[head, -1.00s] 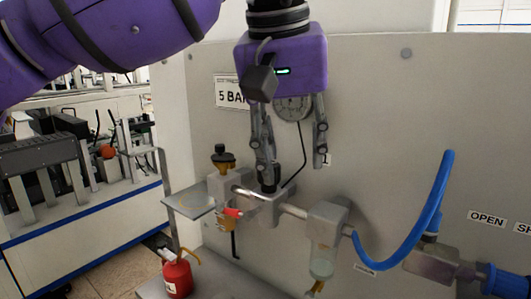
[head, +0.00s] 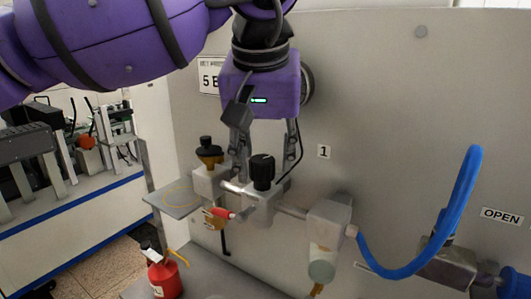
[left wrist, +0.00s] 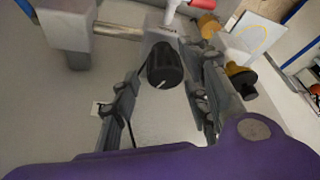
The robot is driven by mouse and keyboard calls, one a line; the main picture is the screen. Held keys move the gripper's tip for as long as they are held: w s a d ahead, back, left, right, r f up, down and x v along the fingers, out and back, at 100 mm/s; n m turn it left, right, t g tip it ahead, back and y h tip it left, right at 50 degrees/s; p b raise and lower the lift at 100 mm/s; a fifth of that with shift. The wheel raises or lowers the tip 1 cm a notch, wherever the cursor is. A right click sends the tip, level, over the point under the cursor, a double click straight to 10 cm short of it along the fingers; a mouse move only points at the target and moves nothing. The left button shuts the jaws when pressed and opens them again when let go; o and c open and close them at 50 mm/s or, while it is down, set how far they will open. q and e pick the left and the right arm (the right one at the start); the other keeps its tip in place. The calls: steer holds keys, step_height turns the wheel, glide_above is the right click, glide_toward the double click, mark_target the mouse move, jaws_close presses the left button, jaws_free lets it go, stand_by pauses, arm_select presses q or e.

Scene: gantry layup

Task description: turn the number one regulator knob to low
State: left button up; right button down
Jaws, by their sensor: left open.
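The black regulator knob (head: 262,173) stands upright on a grey regulator block on a horizontal pipe, beside a white plate marked 1 (head: 323,151). My left gripper (head: 266,158) points down at it, open, with one finger on each side of the knob in the picture. In the left wrist view, the knob (left wrist: 165,66) shows between the two fingers with a white pointer line on its top. I see no clear contact between fingers and knob. The lower fingertips are partly hidden in the head view. My right gripper is not in view.
A brass-coloured fitting with a black cap (head: 209,152) stands just left of the knob. A red-tipped lever (head: 218,212) sits below. A filter bowl (head: 322,265) and blue hose (head: 430,250) are to the right. A gauge is mostly hidden behind my gripper. A red oil can (head: 164,278) stands lower left.

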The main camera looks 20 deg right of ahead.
arm_select(q)
steer(key=shift+w, duration=0.1)
steer(key=c, duration=1)
steer(key=shift+r+n+p, duration=0.25)
steer(key=shift+n+p, duration=0.35)
steer(key=shift+p, duration=0.05)
steer(key=shift+f, duration=0.25)
steer(key=o, duration=0.7)
steer(key=shift+o, duration=1.2)
steer(key=shift+d, duration=0.1)
steer(key=shift+o, duration=0.3)
steer(key=shift+d+y, duration=0.1)
steer(key=shift+y, duration=0.2)
steer(key=shift+r, duration=0.3)
steer(key=v, duration=1.1)
steer(key=shift+s, duration=0.3)
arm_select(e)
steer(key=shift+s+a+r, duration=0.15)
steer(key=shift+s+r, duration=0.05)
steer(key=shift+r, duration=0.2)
arm_select(q)
steer(key=shift+r, duration=0.1)
